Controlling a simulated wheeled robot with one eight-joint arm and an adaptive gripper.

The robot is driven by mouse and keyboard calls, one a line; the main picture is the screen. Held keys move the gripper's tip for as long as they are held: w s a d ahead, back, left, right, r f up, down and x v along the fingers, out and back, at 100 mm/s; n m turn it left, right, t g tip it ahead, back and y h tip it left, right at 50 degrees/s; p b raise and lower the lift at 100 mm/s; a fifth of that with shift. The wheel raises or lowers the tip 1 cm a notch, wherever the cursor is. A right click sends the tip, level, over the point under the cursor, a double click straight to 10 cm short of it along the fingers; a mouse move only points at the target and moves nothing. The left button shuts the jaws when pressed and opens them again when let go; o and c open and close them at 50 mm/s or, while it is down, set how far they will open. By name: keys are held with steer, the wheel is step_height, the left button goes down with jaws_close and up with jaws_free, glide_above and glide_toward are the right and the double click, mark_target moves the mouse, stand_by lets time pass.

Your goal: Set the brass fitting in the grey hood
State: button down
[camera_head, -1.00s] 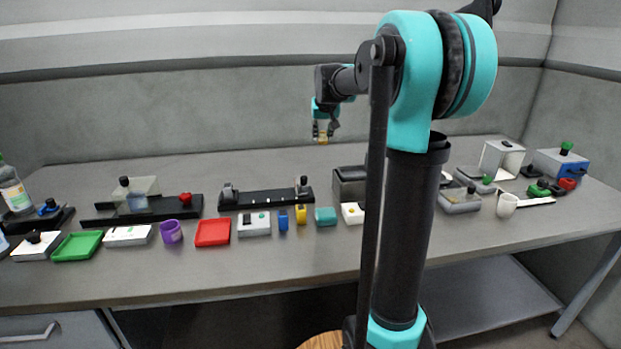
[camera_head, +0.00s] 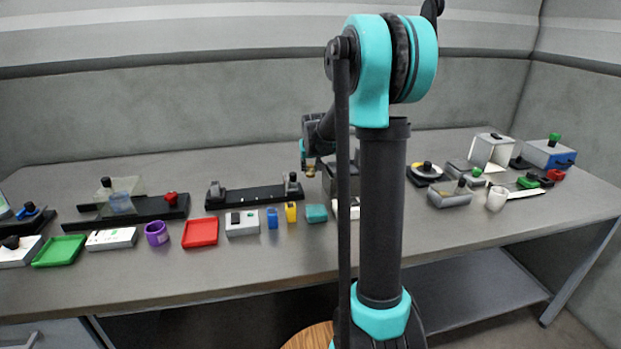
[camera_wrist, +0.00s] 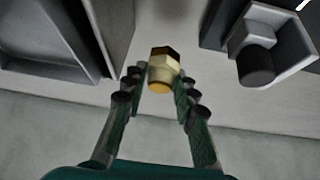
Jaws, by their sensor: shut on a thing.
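My gripper (camera_wrist: 160,85) is shut on the brass fitting (camera_wrist: 163,68), a hexagonal gold piece held between the fingertips. In the head view my gripper (camera_head: 309,167) hangs over the back of the bench, beside a dark grey box (camera_head: 335,186), with the fitting small and low between its fingers. A light grey open-fronted box (camera_head: 492,150) at the back right looks like a hood. The dark grey box, partly hidden behind my arm, also shows in the wrist view (camera_wrist: 50,50) as an open hollow shape; I cannot tell which box is the grey hood.
A black rail with grey posts (camera_head: 250,194) lies left of my gripper. Its dark knob (camera_wrist: 255,65) shows close in the wrist view. Small blocks and a red tray (camera_head: 200,233) line the front. Bench surface behind the rail is clear.

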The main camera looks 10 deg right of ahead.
mark_target(311, 177)
steer(key=shift+f, duration=2.05)
steer(key=shift+f, duration=0.15)
steer(key=c, duration=1.5)
jaws_free()
